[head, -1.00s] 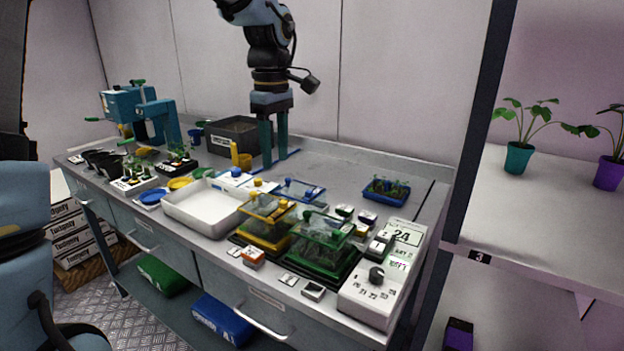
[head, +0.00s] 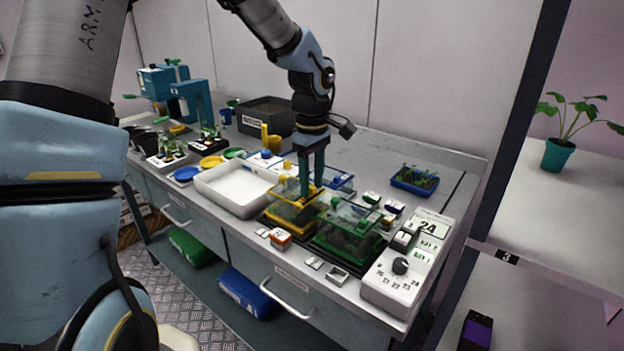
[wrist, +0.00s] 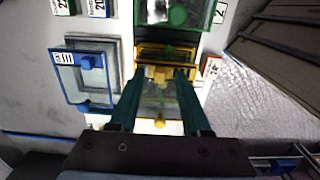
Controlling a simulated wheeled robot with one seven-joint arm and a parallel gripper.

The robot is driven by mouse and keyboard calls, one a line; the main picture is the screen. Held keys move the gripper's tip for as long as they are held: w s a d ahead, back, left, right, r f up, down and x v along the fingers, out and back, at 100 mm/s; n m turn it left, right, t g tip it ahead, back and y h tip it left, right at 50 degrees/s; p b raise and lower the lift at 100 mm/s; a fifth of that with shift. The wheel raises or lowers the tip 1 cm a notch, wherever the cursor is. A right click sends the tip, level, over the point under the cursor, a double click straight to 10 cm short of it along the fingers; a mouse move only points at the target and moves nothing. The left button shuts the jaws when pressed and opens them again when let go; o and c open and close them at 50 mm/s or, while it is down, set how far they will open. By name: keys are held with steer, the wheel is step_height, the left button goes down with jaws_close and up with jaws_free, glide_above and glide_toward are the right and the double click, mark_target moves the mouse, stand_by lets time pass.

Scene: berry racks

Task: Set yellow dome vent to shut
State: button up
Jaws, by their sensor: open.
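The yellow dome (head: 292,212) is a clear lidded box with a yellow base, at the front middle of the bench. In the head view my gripper (head: 308,196) points down at its lid, fingers over the right half. In the wrist view the dome (wrist: 153,106) lies below and between the fingers. A yellow knob (wrist: 162,73) shows between the open fingertips (wrist: 160,72); I cannot tell whether they touch it. A second yellow part (wrist: 159,122) sits nearer the wrist. The fingers partly hide the lid in the head view, and the vent's setting cannot be made out.
A green dome (head: 347,238) stands close on the right, a blue dome (head: 341,182) behind. A white tray (head: 236,191) is on the left, a white dial box (head: 408,268) on the right. Small labelled blocks (head: 280,239) lie in front.

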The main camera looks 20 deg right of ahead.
jaws_close()
stand_by(0.3)
steer(key=shift+a, duration=0.1)
stand_by(1.0)
